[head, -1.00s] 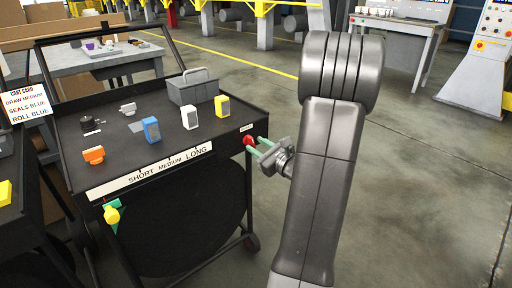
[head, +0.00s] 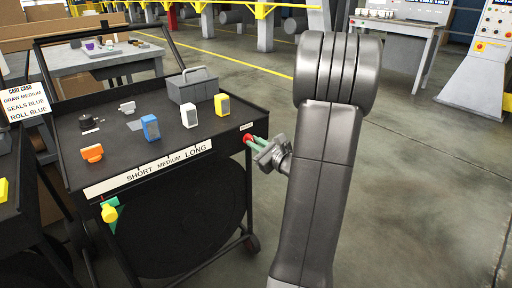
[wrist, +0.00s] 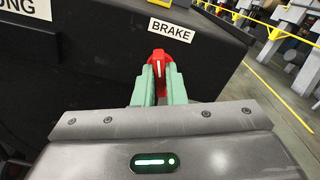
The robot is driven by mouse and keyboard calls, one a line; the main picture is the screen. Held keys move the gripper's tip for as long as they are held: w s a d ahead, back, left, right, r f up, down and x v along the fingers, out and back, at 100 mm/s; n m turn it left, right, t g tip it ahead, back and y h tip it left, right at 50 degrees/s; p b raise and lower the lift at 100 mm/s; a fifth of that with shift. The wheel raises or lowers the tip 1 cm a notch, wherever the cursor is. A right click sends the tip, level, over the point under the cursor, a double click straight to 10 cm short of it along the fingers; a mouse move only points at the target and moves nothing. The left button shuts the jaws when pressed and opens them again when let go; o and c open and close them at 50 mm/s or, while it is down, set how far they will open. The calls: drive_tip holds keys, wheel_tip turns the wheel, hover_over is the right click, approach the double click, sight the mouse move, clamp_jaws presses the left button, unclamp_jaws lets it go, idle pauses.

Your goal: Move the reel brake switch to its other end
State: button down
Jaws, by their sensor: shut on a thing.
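The red brake switch (wrist: 172,58) sits on the dark side of the cart, just below a white BRAKE label (wrist: 171,30) in the wrist view. A white line on the switch points roughly up and down in that view. My gripper (wrist: 156,84) has green fingers, one on each side of the switch's lower part, and is shut on it. In the head view my gripper (head: 254,143) reaches the cart's right end, where the red switch (head: 247,137) is partly hidden by the fingers.
The black cart (head: 98,180) carries a grey caddy (head: 193,88), blue (head: 151,128), white (head: 189,116) and yellow (head: 222,105) blocks, and an orange piece (head: 92,153). A yellow knob (head: 109,213) is on its front. Open floor lies to the right.

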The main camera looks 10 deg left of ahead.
drive_tip(key=n+b, duration=0.2)
drive_tip(key=b, duration=0.1)
drive_tip(key=shift+f+n, duration=0.1)
drive_tip(key=shift+n, duration=0.3)
drive_tip(key=c, duration=1.5)
unclamp_jaws()
drive_tip(key=shift+s, duration=0.1)
drive_tip(key=p+v, duration=0.3)
drive_tip(key=v, duration=1)
drive_tip(key=shift+s+d, duration=0.2)
drive_tip(key=shift+d, duration=0.1)
